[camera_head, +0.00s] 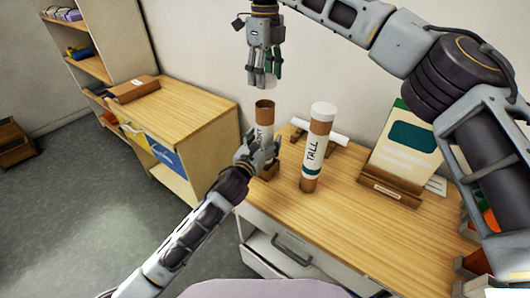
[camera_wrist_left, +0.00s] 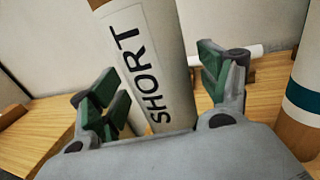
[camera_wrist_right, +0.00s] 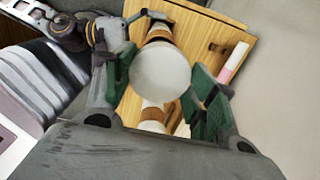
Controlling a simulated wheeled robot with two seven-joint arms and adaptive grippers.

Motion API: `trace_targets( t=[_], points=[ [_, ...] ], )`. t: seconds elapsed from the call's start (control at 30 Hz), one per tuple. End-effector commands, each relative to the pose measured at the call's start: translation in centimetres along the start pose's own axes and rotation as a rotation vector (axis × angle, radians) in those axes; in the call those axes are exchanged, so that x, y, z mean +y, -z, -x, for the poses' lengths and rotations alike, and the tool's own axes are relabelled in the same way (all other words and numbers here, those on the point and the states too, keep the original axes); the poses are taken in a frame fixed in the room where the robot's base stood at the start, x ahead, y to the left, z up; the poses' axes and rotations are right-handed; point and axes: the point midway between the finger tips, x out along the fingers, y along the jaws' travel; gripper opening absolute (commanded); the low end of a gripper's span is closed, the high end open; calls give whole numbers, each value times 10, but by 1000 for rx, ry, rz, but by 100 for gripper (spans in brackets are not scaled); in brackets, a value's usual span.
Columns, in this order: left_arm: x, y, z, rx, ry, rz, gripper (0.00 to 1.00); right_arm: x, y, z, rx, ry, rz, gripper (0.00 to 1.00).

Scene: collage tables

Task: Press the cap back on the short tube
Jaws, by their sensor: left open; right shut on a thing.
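The short tube (camera_head: 264,115) stands upright on the desk with an open brown top; its SHORT label shows in the left wrist view (camera_wrist_left: 150,60). My left gripper (camera_head: 262,150) is low at the short tube, with its green-padded fingers (camera_wrist_left: 168,90) on either side of it, open. My right gripper (camera_head: 263,78) is above the short tube, pointing down. In the right wrist view it is shut on the round white cap (camera_wrist_right: 160,75). The cap is hard to make out in the head view, and a gap shows between this gripper and the tube's rim.
The tall tube (camera_head: 316,150) stands capped just right of the short tube. A white roll (camera_head: 318,132) lies on a brown rack behind. A green-and-white board (camera_head: 402,145) stands on a wooden holder at right. A wooden shelf unit (camera_head: 190,110) is at left.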

Motion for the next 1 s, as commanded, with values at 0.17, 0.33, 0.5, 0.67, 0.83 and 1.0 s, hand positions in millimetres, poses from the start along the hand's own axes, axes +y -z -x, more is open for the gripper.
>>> trace_targets(
  t=[0.17,0.33,0.5,0.67,0.83,1.0],
  points=[
    [0,-1,-4,-2,1,0,77,0,0,0,0,0,0,45],
    [0,-1,-4,-1,1,0,77,0,0,0,0,0,0,45],
    [0,-1,-4,-1,1,0,64,0,0,0,0,0,0,45],
    [0,-1,-4,-1,1,0,44,0,0,0,0,0,0,45],
    [0,-1,-4,-1,0,0,22,0,0,0,0,0,0,45],
    [0,0,-4,-1,0,0,8,0,0,0,0,0,0,45]
  ],
)
